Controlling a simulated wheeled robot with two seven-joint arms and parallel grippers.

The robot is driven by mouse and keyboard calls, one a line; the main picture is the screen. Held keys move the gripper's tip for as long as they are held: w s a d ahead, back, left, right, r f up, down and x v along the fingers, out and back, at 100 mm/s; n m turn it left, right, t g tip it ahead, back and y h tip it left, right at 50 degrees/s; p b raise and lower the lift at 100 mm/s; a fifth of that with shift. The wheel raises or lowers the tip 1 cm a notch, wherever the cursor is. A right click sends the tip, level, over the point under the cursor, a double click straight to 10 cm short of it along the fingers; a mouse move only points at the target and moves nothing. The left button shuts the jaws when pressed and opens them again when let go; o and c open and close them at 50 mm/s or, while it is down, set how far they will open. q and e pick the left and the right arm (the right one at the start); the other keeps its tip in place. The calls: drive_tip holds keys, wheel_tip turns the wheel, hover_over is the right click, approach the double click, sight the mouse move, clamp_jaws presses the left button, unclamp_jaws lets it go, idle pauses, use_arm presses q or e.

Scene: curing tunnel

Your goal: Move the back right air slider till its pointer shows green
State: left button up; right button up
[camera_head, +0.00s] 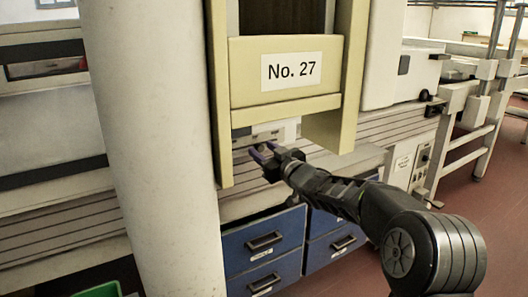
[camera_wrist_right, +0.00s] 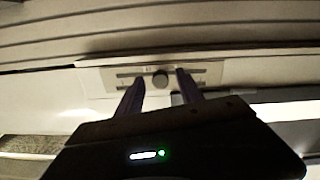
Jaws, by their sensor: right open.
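In the right wrist view, a slider plate (camera_wrist_right: 116,78) with a slot is set in a pale panel, and a round dark slider knob (camera_wrist_right: 160,79) sits near the middle of it. My right gripper (camera_wrist_right: 158,82) is open, with one finger on each side of the knob. I cannot tell whether the fingers touch it. In the head view, my right gripper (camera_head: 262,152) reaches under the yellow frame marked No. 27 (camera_head: 290,71). The slider is mostly hidden there. No pointer or green mark on a scale can be made out. My left gripper is not in view.
The yellow frame's legs stand on both sides of my right gripper. A thick pale column (camera_head: 150,150) stands to the left. Blue drawers (camera_head: 264,250) are below. A white machine (camera_head: 400,75) stands behind on the right, and red floor (camera_head: 490,200) shows at far right.

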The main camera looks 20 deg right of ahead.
drive_tip(key=s, duration=0.7)
drive_tip(key=shift+s+d, duration=0.35)
drive_tip(key=shift+d, duration=0.1)
